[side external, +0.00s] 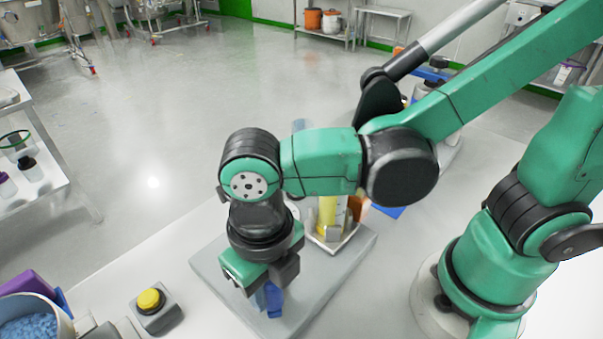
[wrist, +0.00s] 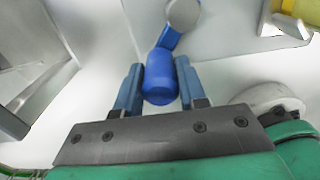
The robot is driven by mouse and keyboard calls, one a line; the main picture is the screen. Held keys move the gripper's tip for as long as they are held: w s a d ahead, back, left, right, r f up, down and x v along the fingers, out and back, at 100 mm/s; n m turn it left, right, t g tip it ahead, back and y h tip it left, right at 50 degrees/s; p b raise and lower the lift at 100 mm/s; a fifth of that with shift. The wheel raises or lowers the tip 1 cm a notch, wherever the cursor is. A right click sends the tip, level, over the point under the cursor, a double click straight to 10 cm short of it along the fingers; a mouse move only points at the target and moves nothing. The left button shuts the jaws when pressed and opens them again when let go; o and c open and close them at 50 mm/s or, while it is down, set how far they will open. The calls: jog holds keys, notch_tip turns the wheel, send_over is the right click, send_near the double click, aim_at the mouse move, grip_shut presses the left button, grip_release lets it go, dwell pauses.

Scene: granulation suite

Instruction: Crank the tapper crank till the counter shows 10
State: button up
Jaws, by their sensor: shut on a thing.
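The tapper crank has a blue knob (wrist: 159,78) and a blue arm leading to a pale round hub (wrist: 183,14) in the wrist view. My gripper (wrist: 157,88) has its two blue-grey fingers on either side of the knob, shut on it. In the side external view my gripper (side external: 268,297) points down over the grey base plate (side external: 215,268) of the tapper, and the crank is mostly hidden behind it. A cylinder with yellow contents (side external: 327,210) stands on the tapper behind my wrist. The counter's reading cannot be seen in either view.
A yellow button on a grey box (side external: 150,300) stands left of the tapper. A bucket of blue granules (side external: 30,328) and a purple item (side external: 27,284) are at the lower left. Blue and orange objects sit behind the tapper, partly hidden by my arm.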

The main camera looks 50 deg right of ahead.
jog(key=shift+w+a, duration=0.65)
jog(key=shift+w, duration=0.1)
jog(key=shift+w+a, duration=0.25)
jog(key=shift+w, duration=0.95)
jog(key=shift+w+d, duration=0.2)
jog(key=shift+w, duration=0.4)
jog(key=shift+w+d, duration=0.2)
jog(key=shift+w, duration=0.35)
jog(key=shift+d, duration=0.1)
